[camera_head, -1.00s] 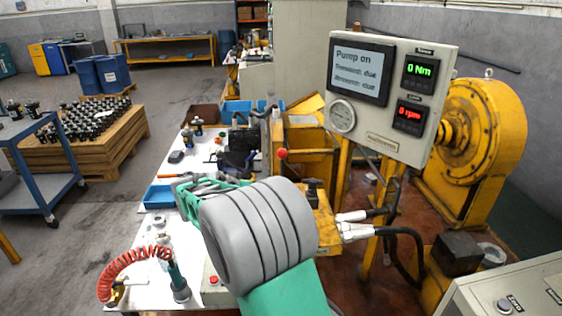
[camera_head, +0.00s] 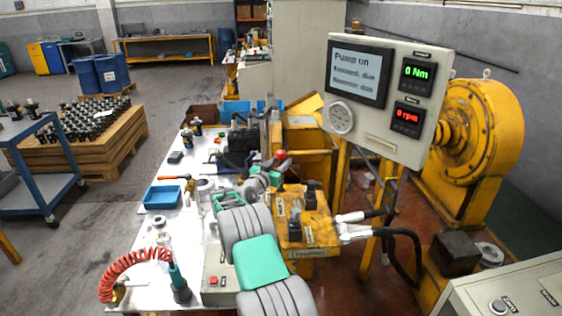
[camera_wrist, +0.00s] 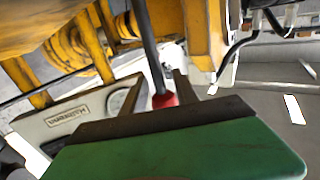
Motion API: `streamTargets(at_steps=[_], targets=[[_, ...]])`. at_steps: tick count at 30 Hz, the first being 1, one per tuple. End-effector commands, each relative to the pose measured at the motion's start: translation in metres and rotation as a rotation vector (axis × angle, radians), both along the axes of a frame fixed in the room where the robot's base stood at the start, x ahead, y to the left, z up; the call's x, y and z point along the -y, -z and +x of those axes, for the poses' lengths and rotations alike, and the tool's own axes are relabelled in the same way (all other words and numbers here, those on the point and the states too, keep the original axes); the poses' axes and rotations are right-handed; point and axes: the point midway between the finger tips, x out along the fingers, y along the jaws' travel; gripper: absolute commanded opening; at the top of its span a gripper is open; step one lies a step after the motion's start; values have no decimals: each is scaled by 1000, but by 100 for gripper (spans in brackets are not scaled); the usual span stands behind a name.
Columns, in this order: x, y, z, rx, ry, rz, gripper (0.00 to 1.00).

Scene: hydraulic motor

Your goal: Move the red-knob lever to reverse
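The red knob (camera_head: 281,155) tops a lever on the yellow valve block beside the bench. In the wrist view the red knob (camera_wrist: 165,99) sits at the end of a dark lever rod (camera_wrist: 149,42). My gripper (camera_head: 270,167) is at the knob in the head view, and the arm hides part of the lever below. In the wrist view my gripper (camera_wrist: 157,88) is open, with the knob between its two dark fingers, closer to the right one. I see gaps at the knob's sides; contact is not clear.
A panel (camera_head: 380,142) right of the lever reads "Pump on", 0 Nm and 0 rpm. The yellow valve block (camera_head: 306,222) has other dark levers and hoses. The bench (camera_head: 196,236) holds tools, a blue tray (camera_head: 162,196) and a red coiled hose (camera_head: 125,268).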

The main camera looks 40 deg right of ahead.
Motion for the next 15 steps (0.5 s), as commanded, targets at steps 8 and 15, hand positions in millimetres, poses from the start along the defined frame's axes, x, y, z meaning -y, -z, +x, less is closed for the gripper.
streamTargets(at_steps=[8,15], targets=[[0,0,0,0,0,0,28],[0,0,0,0,0,0,8]])
